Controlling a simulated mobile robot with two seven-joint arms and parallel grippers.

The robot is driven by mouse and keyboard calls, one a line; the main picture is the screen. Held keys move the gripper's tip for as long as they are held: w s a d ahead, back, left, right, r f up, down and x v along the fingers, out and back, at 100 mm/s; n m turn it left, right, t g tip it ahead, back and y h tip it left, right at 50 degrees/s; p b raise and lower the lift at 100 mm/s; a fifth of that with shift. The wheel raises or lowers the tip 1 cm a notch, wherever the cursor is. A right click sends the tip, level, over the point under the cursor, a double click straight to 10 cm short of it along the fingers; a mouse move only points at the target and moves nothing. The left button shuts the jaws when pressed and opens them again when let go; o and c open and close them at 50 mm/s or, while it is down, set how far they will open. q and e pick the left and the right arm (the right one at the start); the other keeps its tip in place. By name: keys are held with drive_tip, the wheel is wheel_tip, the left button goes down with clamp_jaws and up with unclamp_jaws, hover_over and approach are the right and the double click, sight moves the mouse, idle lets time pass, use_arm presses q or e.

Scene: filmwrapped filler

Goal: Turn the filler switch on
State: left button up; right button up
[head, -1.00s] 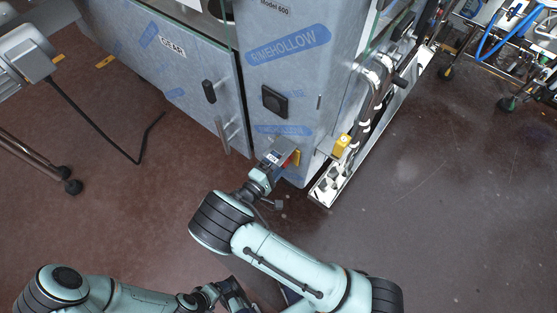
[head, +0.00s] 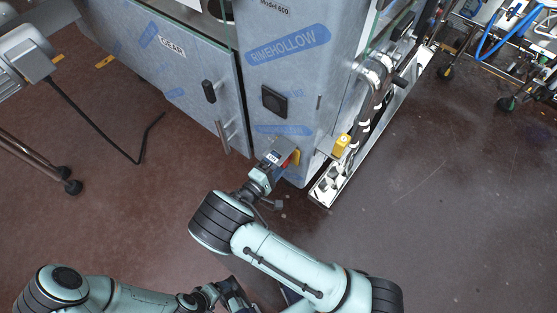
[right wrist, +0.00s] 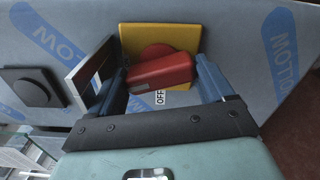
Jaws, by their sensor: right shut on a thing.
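The filler switch has a red handle (right wrist: 160,71) on a yellow plate (right wrist: 184,40), fixed to the film-wrapped face of the filler (head: 297,85). An "OFF" label shows just below the handle in the right wrist view. My right gripper (right wrist: 165,85) has one finger on each side of the red handle and is shut on it. In the head view the right gripper (head: 276,156) is at the lower corner of the machine and hides most of the switch; the yellow plate (head: 295,157) peeks out beside it. My left gripper (head: 230,290) is low at the bottom edge, its fingers unclear.
A black square knob (head: 274,102) is above the switch on the same face. A grey panel (right wrist: 90,72) stands out close to the left finger. A steel frame with pipes (head: 330,182) and a yellow box (head: 341,146) is to the right. The floor in front is clear.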

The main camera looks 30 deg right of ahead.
drive_tip(key=shift+s+d, duration=0.15)
drive_tip(key=shift+s, duration=0.05)
drive_tip(key=o, duration=0.9)
drive_tip(key=shift+r, duration=0.1)
drive_tip(key=shift+b+v, duration=0.3)
drive_tip(key=shift+v, duration=7.5)
drive_tip(key=shift+w, duration=0.1)
